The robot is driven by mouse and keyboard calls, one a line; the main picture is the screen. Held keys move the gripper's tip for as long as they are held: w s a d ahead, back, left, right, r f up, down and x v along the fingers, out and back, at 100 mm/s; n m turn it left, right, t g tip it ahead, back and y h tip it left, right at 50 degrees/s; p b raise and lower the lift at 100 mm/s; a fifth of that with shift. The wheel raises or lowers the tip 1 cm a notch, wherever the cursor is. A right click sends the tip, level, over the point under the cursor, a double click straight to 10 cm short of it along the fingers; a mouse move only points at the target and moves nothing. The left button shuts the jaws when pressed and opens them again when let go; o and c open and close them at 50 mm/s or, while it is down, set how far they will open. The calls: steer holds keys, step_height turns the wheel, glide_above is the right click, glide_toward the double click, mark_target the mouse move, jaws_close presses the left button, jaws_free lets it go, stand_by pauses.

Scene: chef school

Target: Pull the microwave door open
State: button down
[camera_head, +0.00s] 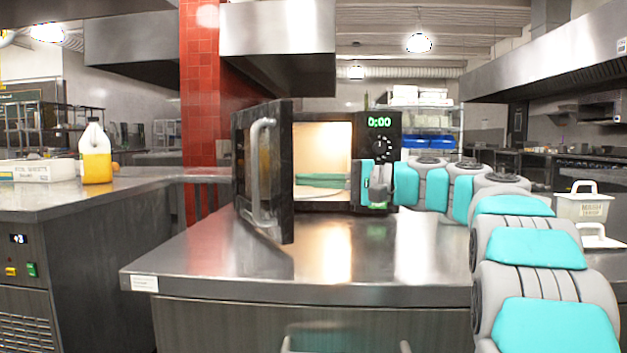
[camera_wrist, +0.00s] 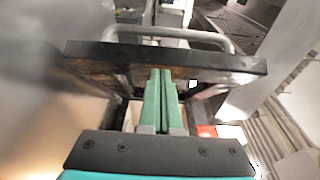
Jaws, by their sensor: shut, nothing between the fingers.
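The microwave (camera_head: 401,130) stands on a steel counter in the head view, its green display reading 0:00. The door's curved silver handle (camera_head: 257,175) faces left and front. The handle also shows in the wrist view (camera_wrist: 170,33), beyond the door's edge (camera_wrist: 165,60). My gripper (camera_head: 377,200) is in front of the microwave's right side, below the dial. In the wrist view its green fingers (camera_wrist: 159,75) are together, empty, pointing toward the open door.
The steel counter (camera_head: 200,262) is clear in front of the microwave. A white container (camera_head: 582,207) stands at the right. A yellow bottle (camera_head: 96,165) and a white box (camera_head: 40,171) stand on the left counter. A red tiled pillar (camera_head: 199,80) rises behind the door.

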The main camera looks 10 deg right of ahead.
steer(key=s+a+m+t+h+b, duration=0.35)
steer(key=a+m+t+h, duration=0.2)
steer(key=a, duration=1.25)
steer(key=w+a+p, duration=0.2)
steer(key=a, duration=0.6)
steer(key=w+a+t+h+p, duration=0.1)
steer(key=w+a+p, duration=0.1)
steer(key=a, duration=0.6)
steer(key=shift+w+a+m, duration=0.15)
steer(key=shift+w+m, duration=0.3)
steer(key=shift+t+h, duration=0.25)
